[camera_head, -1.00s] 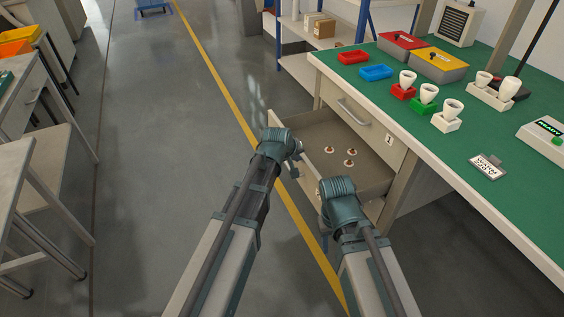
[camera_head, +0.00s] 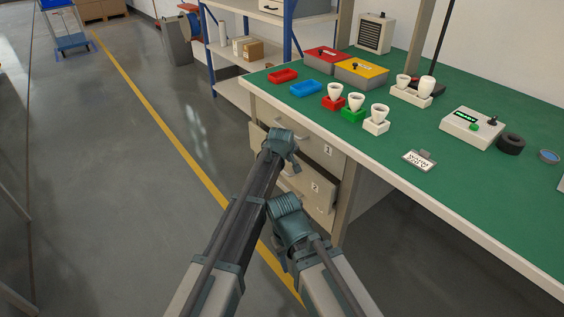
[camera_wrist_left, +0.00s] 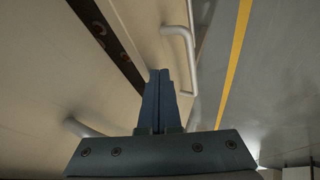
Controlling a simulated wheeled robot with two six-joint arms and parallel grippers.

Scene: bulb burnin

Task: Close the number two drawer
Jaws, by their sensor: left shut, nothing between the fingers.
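The number two drawer (camera_head: 319,200), with a "2" label on its pale front, is below drawer one (camera_head: 322,155) in the bench. It stands slightly open. In the left wrist view a narrow dark gap shows above its front (camera_wrist_left: 150,35), with small brown round items inside. My left gripper (camera_head: 293,167) is shut and empty at the drawer front; its fingers (camera_wrist_left: 158,75) point at the front near its handle (camera_wrist_left: 178,31). Whether they touch it I cannot tell. My right arm's wrist is lower, in front of the drawers; its fingers are hidden.
The green bench top (camera_head: 440,185) holds a red tray (camera_head: 283,76), a blue tray (camera_head: 306,89), several white bulbs in holders and a control box (camera_head: 471,126). A shelf rack (camera_head: 243,60) stands beyond.

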